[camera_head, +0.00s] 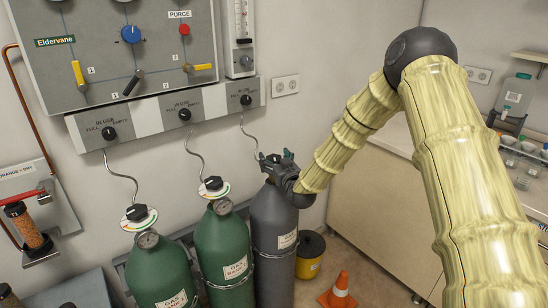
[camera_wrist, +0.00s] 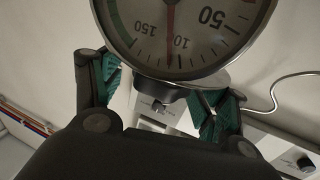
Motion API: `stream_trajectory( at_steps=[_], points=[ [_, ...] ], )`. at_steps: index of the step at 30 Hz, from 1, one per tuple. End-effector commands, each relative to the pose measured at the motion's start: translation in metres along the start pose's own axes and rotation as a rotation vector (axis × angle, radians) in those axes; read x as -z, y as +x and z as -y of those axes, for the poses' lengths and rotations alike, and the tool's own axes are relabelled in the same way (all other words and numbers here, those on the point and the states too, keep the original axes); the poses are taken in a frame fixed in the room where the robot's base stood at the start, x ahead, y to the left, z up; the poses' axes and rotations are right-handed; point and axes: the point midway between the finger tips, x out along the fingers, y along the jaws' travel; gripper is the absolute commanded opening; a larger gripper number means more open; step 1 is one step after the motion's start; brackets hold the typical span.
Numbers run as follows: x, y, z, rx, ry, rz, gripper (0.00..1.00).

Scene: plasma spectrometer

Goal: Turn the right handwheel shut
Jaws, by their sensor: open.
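The right gas bottle (camera_head: 272,215) is grey and stands upright at the right end of the row. Its handwheel is hidden behind my gripper (camera_head: 277,163) in the head view. In the wrist view my gripper (camera_wrist: 162,92) is open, with one green-padded finger on each side. A round pressure gauge (camera_wrist: 180,30) fills the top of that view, its red needle pointing down near 100. Below it a dark knob-like part (camera_wrist: 155,97), probably the handwheel, lies between the fingers. I cannot tell whether either finger touches it.
Two green bottles, the middle one (camera_head: 222,245) and the left one (camera_head: 160,268), have black handwheels on coloured dials. A panel (camera_head: 120,45) with selector knobs hangs above. A yellow bin (camera_head: 309,262) and orange cone (camera_head: 339,291) stand right of the grey bottle.

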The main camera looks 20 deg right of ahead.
Motion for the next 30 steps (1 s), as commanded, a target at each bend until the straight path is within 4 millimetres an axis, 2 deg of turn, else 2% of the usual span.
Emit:
stream_trajectory(
  at_steps=[12,20,30],
  points=[
    [-0.0005,0.0065,0.0005,0.001,0.001,0.0,0.74],
    [-0.0005,0.0064,0.0004,0.0,0.001,0.0,0.27],
    [-0.0011,0.0064,0.0015,-0.026,0.001,0.001,0.27]
  ],
)
